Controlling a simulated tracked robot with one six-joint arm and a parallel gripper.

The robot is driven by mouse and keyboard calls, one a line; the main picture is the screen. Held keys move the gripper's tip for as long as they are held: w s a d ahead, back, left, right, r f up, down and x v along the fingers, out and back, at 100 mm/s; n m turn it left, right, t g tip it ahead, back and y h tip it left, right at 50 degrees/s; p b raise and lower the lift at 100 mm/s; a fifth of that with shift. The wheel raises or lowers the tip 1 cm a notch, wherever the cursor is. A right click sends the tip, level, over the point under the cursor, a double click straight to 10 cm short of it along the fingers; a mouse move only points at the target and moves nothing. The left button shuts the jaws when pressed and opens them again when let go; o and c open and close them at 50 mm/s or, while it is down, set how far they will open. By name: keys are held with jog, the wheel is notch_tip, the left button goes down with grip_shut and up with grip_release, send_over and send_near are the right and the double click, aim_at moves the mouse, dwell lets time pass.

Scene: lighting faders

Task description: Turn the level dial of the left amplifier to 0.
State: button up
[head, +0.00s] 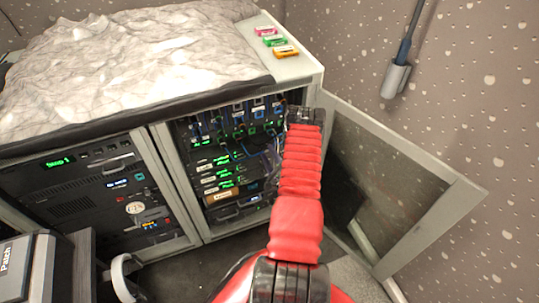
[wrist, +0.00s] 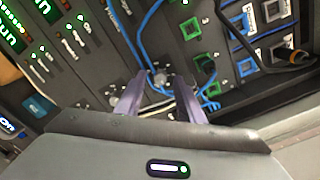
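My gripper (head: 303,116) reaches up to the open right-hand rack in the head view, at its right edge. In the wrist view my gripper (wrist: 161,84) has its two fingers apart, in front of a dark panel with cables. A small grey round piece (wrist: 160,79) shows between the fingertips; I cannot tell whether it is a dial or a plug, or whether the fingers touch it. In the head view a round light dial-like part (head: 135,208) sits on the left rack's front. No amplifier label is readable, so I cannot tell which unit is the left amplifier.
Green-lit units (head: 222,178) with sliders fill the right rack. Blue cables (wrist: 146,30), green sockets (wrist: 190,28) and blue sockets (wrist: 246,66) crowd the panel. An open door (head: 440,228) stands right of my arm. Coloured items (head: 274,41) lie on the cabinet top.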

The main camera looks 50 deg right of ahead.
jog(key=shift+c, duration=0.4)
grip_shut()
